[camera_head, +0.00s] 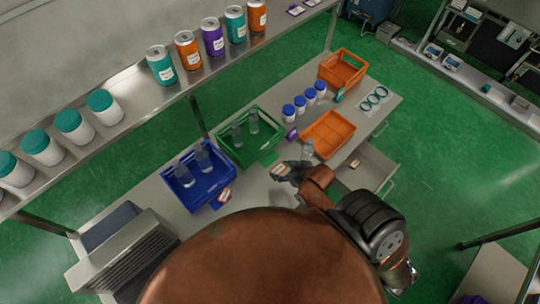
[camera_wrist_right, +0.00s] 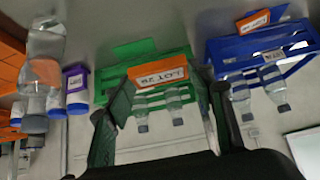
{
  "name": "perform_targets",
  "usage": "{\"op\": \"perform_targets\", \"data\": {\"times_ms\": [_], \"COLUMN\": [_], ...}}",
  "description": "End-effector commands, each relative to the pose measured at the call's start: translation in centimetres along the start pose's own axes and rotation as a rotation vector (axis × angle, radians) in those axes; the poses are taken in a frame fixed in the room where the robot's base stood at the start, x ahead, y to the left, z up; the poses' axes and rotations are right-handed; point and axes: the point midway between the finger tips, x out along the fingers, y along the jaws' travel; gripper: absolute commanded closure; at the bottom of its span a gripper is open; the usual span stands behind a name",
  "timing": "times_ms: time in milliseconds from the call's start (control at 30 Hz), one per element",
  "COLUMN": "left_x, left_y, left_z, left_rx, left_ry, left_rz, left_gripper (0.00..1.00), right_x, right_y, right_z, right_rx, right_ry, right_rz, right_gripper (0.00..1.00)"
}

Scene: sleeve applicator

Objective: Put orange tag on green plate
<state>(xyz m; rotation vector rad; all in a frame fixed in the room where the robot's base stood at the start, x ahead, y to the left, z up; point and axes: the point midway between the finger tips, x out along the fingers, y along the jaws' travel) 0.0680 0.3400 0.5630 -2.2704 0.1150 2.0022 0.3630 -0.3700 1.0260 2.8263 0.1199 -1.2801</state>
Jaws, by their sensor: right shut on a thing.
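The orange tag (camera_head: 279,169), with a white label, is held at the tips of my right gripper (camera_head: 286,172). In the right wrist view the tag (camera_wrist_right: 158,75) sits between the two fingers (camera_wrist_right: 165,90), its label upside down. The green plate (camera_head: 270,158) is at the front of the green crate (camera_head: 262,126), just left of and beyond the tag in the head view. In the wrist view the plate (camera_wrist_right: 134,48) shows behind the tag, partly covered by it. I cannot tell the gap between them. My left gripper is not in view.
The blue crate (camera_head: 183,199) with bottles has another orange tag (camera_head: 225,195) at its front. An orange tray (camera_head: 344,122), a clear bottle (camera_head: 308,149), white jars (camera_head: 300,102) and a purple tag (camera_head: 291,134) lie to the right. An open drawer (camera_head: 372,166) is near my right arm.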

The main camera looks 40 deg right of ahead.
Motion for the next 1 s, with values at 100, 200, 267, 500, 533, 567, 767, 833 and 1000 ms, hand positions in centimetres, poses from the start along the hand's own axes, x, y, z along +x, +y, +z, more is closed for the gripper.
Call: {"op": "perform_targets", "data": {"times_ms": [100,200,267,500,533,567,767,833,1000], "left_x": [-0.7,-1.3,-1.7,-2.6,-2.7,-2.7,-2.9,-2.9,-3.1], "left_y": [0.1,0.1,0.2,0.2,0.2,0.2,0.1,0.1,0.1], "left_z": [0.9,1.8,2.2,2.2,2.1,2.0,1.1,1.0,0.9], "left_rx": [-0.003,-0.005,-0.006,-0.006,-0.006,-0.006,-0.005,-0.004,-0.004], "left_ry": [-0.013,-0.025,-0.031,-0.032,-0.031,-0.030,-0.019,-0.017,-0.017], "left_rz": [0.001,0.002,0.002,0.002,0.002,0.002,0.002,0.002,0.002], "left_gripper": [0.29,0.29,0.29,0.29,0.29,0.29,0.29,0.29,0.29], "right_x": [1.6,3.8,5.1,10.5,11.2,11.7,14.0,14.3,16.2], "right_y": [0.9,1.9,2.6,4.7,4.8,5.0,5.7,5.8,6.2], "right_z": [-0.9,-1.9,-2.4,-3.2,-3.1,-3.0,-2.8,-2.7,-2.0], "right_rx": [0.002,0.002,0.002,0.003,0.003,0.003,0.000,0.000,0.003], "right_ry": [0.002,0.002,0.001,-0.001,-0.001,-0.001,0.000,0.000,-0.002], "right_rz": [0.001,0.001,0.000,-0.001,-0.001,-0.001,-0.001,-0.001,-0.002], "right_gripper": [0.71,0.71,0.71,0.71,0.71,0.71,0.71,0.71,0.71]}}
